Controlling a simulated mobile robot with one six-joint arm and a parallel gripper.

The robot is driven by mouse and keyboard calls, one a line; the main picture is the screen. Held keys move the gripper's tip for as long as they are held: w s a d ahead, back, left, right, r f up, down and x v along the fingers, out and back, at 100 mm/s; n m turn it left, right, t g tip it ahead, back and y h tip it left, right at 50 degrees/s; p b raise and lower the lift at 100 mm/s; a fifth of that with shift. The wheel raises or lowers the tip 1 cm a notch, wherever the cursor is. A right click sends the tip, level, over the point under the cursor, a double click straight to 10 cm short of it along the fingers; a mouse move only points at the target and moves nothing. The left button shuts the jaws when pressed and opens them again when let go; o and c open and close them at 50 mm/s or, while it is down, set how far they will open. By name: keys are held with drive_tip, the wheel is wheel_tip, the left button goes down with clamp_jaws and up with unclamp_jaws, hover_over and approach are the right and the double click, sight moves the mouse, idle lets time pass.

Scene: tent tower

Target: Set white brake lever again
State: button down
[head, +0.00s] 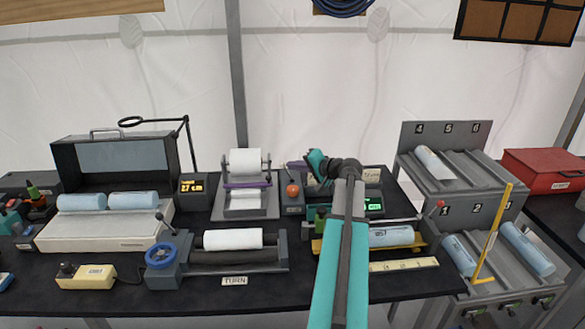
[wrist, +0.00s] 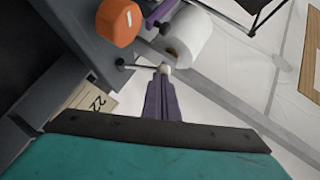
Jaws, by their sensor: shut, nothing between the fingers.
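The white brake lever shows in the wrist view as a thin rod with a white ball tip (wrist: 166,70). Its rod runs left to a grey housing beside the orange knob (wrist: 118,22). My gripper (wrist: 163,78) has its purple fingers shut and empty, with their tips right at the white ball; I cannot tell whether they touch. In the head view my gripper (head: 288,164) is just right of the stand with the white roll (head: 245,162), above the orange knob (head: 293,189). The lever is too small to make out there.
A purple bar (head: 247,184) crosses the roll stand. A winder with a blue handwheel (head: 162,256) and a lower white roll stands in front. A lever with a red ball (head: 440,203) is right of my arm. A numbered rack (head: 415,150) stands at the right.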

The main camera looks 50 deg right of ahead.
idle(0.3)
drive_tip(key=shift+v, duration=0.9)
drive_tip(key=r+b+v, duration=0.1)
drive_tip(key=b+v, duration=0.1)
drive_tip(key=v, duration=1)
